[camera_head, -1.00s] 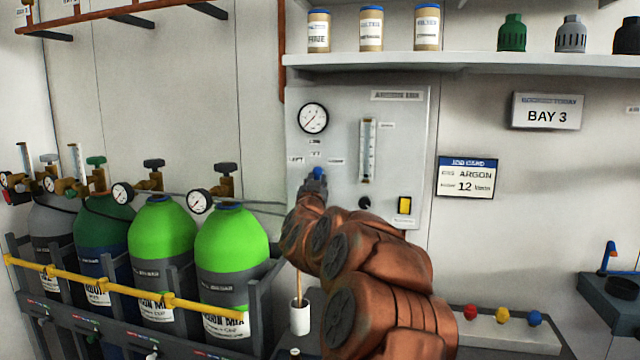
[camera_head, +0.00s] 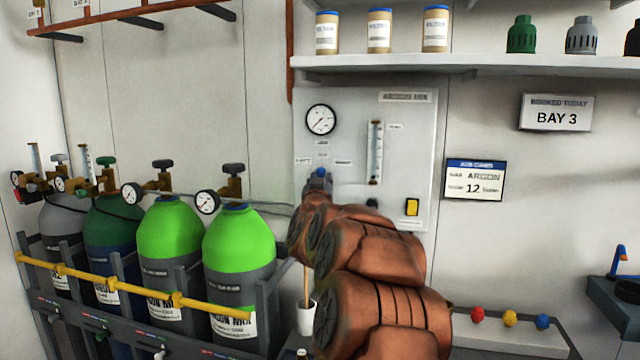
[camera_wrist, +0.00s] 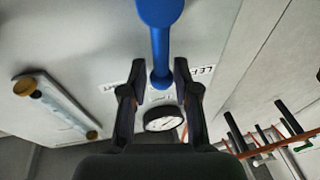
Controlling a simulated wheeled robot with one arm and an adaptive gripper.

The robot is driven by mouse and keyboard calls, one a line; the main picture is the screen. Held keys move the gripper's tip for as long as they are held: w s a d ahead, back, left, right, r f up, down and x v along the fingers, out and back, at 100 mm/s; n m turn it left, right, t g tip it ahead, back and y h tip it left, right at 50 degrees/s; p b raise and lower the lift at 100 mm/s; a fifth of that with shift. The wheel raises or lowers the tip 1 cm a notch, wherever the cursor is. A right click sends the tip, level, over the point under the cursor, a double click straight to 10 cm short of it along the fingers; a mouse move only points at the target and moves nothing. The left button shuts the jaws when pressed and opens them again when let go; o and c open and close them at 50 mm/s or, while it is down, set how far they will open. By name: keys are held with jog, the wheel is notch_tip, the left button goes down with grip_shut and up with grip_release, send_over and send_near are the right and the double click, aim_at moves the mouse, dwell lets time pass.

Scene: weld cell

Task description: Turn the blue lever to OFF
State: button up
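The blue lever (camera_wrist: 160,30) is on the grey wall panel (camera_head: 408,140). In the wrist view it runs down from the top edge, thick at the top, with a thinner stem ending between my fingers. In the head view only a small blue part of it (camera_head: 320,173) shows above my gripper (camera_head: 318,186); my arm hides the rest. In the wrist view my gripper (camera_wrist: 158,82) is open, one finger on each side of the stem's end, with gaps visible. Small labels sit around the lever; one starts with "LE", and I cannot read an OFF mark.
A round gauge (camera_head: 321,119), a flow tube (camera_head: 375,152) and a yellow switch (camera_head: 411,207) are on the panel. Green gas cylinders (camera_head: 238,240) stand left behind a yellow rail (camera_head: 130,287). A white cup (camera_head: 307,320) is below my arm. A shelf (camera_head: 480,63) runs above.

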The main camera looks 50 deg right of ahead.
jog(key=shift+o, duration=0.5)
jog(key=shift+f, duration=0.1)
jog(key=shift+w, duration=0.1)
jog(key=shift+a, duration=0.1)
jog(key=v, duration=1.2)
